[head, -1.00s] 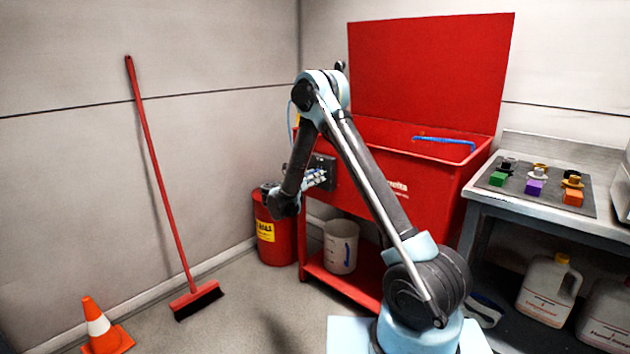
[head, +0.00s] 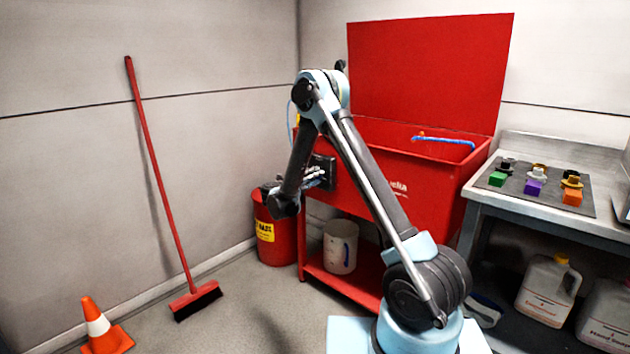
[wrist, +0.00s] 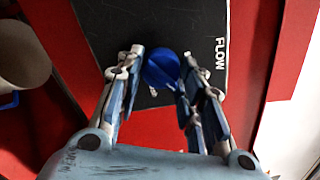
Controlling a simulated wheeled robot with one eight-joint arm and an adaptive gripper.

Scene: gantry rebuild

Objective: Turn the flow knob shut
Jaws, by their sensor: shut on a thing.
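The flow knob (wrist: 162,69) is round and blue and sits on a dark panel (wrist: 112,25) marked "FLOW" in the wrist view. My gripper (wrist: 164,58) is shut on the knob, with one finger at each side of it. The knob's lower part is partly hidden by the right finger. In the head view the panel (head: 330,168) is on the front of the red parts washer (head: 435,185), and my gripper (head: 314,177) is against it. The knob cannot be made out there.
A red waste can (head: 272,235) stands left of the washer. A white bucket (head: 340,250) is on its lower shelf. A bench (head: 545,222) with colored blocks is at the right. A broom (head: 165,190) and a cone (head: 100,325) stand at the left. Floor between is clear.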

